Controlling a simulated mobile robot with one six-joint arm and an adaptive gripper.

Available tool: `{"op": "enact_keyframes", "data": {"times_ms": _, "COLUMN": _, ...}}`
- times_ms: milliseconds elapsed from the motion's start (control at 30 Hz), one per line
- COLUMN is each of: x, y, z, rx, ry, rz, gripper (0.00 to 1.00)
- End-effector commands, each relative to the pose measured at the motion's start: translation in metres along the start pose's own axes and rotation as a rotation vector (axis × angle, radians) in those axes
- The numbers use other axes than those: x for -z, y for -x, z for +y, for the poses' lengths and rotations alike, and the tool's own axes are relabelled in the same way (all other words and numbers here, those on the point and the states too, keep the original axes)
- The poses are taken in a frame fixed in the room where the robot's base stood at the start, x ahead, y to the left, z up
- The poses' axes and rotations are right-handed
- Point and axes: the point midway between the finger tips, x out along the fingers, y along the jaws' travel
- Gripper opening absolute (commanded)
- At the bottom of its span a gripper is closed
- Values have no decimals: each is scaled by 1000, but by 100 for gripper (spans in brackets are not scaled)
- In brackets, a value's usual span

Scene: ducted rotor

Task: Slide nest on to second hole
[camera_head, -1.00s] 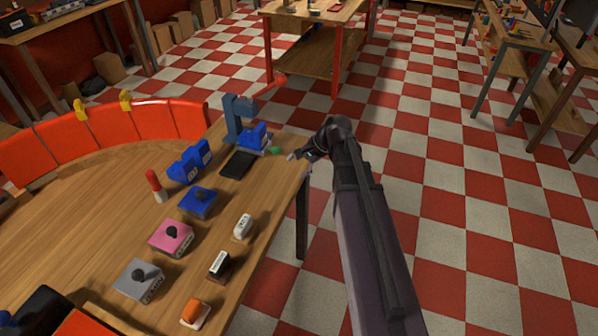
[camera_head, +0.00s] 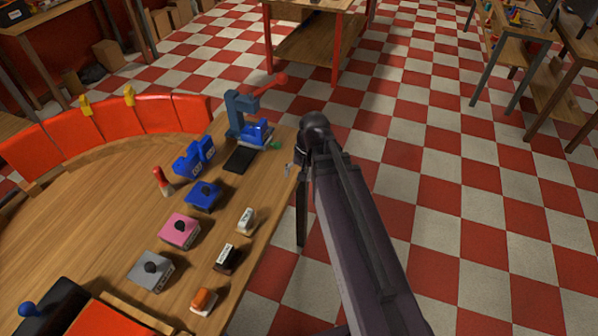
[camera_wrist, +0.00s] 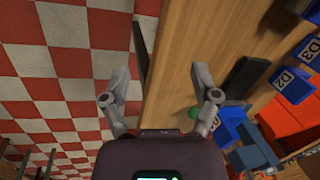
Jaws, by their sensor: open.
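The nest (camera_head: 258,133) is a blue block on a pale base beside a blue press frame (camera_head: 237,112) with a red lever, at the table's far right corner. A green knob (camera_head: 276,146) sticks out on its right side. In the wrist view the green knob (camera_wrist: 193,113) shows close to the right finger, with the blue nest (camera_wrist: 229,126) partly behind that finger. My gripper (camera_wrist: 161,70) is open and empty, its fingers wide apart. In the head view only a fingertip (camera_head: 288,169) shows by the table edge; my arm hides the rest. The holes cannot be made out.
A black pad (camera_head: 240,159) lies in front of the nest. Blue blocks (camera_head: 194,157), marked D2 and D3 in the wrist view, stand to its left. Blue, pink and grey blocks and a red-topped peg stand nearer.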

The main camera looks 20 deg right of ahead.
Motion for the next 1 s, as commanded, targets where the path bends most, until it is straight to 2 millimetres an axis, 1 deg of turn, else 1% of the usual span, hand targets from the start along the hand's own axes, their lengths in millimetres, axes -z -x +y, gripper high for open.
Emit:
{"op": "enact_keyframes", "data": {"times_ms": 400, "x": -3, "y": 0, "z": 0, "rx": -11, "ry": 18, "rz": 1, "gripper": 78}}
{"op": "enact_keyframes", "data": {"times_ms": 533, "x": -14, "y": -2, "z": 4, "rx": -62, "ry": 98, "rz": 4, "gripper": 78}}
{"op": "enact_keyframes", "data": {"times_ms": 733, "x": -35, "y": -3, "z": 13, "rx": -182, "ry": 278, "rz": 3, "gripper": 78}}
{"op": "enact_keyframes", "data": {"times_ms": 833, "x": -38, "y": -2, "z": 18, "rx": -216, "ry": 328, "rz": 1, "gripper": 78}}
{"op": "enact_keyframes", "data": {"times_ms": 1000, "x": -38, "y": -2, "z": 18, "rx": -225, "ry": 340, "rz": 0, "gripper": 78}}
